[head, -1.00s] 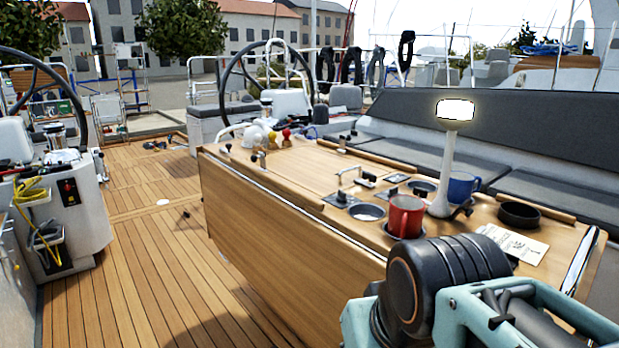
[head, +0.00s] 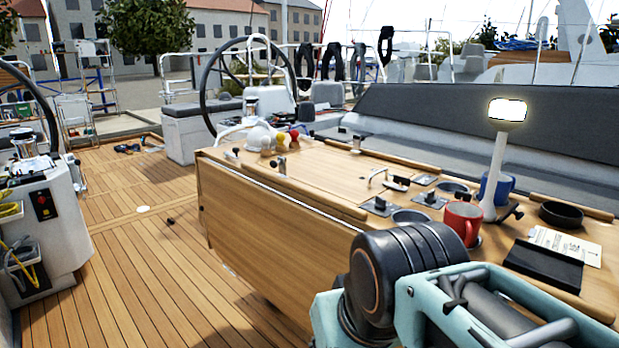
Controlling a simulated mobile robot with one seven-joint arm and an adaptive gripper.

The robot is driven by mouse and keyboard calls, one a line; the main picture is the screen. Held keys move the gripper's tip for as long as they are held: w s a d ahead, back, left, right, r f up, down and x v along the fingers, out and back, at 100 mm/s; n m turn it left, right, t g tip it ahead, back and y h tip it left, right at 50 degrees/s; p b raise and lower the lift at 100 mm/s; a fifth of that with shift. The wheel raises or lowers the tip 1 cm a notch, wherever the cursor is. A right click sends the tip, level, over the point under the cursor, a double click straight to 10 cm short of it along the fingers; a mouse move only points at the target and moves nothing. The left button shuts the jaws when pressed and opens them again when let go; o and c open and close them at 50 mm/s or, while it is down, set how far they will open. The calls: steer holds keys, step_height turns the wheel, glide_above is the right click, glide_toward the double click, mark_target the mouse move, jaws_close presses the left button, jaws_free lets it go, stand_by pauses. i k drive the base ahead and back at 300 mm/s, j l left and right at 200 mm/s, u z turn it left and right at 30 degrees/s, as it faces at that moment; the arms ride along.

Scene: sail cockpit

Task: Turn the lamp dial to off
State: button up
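The lamp (head: 507,111) is lit, with a bright white head on a pale upright stem that stands on the wooden cockpit table. A small dark part (head: 517,213) sticks out beside the lamp's foot; I cannot tell if it is the dial. Two dark knobs on square plates, a left one (head: 380,205) and a right one (head: 430,198), sit on the table to the left of the lamp. Which of these is the lamp dial is not clear. My arm's links fill the lower right, but my gripper is out of the picture.
A red mug (head: 462,222), a blue mug (head: 497,187) and a black bowl (head: 561,215) stand around the lamp. A black tray (head: 543,263) and a printed paper (head: 565,243) lie at the table's right end. The teak deck (head: 150,255) to the left is mostly clear.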

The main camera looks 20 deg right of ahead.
mark_target(431, 197)
steer(key=j+z, duration=0.15)
steer(key=z, duration=0.25)
steer(key=i+j+z, duration=0.1)
steer(key=z, duration=0.35)
steer(key=j, duration=0.1)
